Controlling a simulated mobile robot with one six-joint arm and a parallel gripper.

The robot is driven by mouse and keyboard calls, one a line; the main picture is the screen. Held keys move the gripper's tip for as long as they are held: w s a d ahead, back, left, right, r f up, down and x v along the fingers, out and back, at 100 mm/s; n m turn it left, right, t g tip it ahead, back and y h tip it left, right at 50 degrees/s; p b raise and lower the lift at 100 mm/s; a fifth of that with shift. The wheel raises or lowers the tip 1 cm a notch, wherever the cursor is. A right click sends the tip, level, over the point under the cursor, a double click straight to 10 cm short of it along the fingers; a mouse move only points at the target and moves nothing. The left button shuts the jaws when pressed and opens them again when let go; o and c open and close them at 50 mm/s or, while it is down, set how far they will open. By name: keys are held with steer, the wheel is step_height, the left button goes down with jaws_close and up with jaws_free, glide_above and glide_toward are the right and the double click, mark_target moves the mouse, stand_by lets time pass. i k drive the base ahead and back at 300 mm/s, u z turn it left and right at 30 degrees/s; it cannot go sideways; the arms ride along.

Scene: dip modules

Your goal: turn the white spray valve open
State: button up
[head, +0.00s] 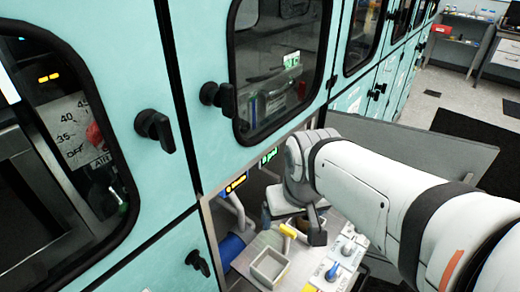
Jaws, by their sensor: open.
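My gripper (294,222) reaches in from the right, pointing down over the open bay in the teal machine. Its dark fingers are apart, with nothing visible held between them. A pale valve panel (322,284) lies below and right of the gripper. It carries a blue handle (332,270) and small white fittings (348,248). One of these may be the white spray valve, but I cannot tell which, or how its handle is turned. The gripper is apart from the blue handle. My arm hides part of the bay and the panel's right side.
A grey square basin (269,267) and a yellow handle (288,230) sit close beside the gripper. A blue cylinder (232,248) is at the bay's left. Teal doors with black knobs (155,130) wall the left. A grey flap (410,146) stands out behind my arm.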

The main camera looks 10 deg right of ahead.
mark_target(348, 247)
steer(key=z, duration=0.9)
steer(key=k, duration=0.25)
steer(key=z, duration=0.25)
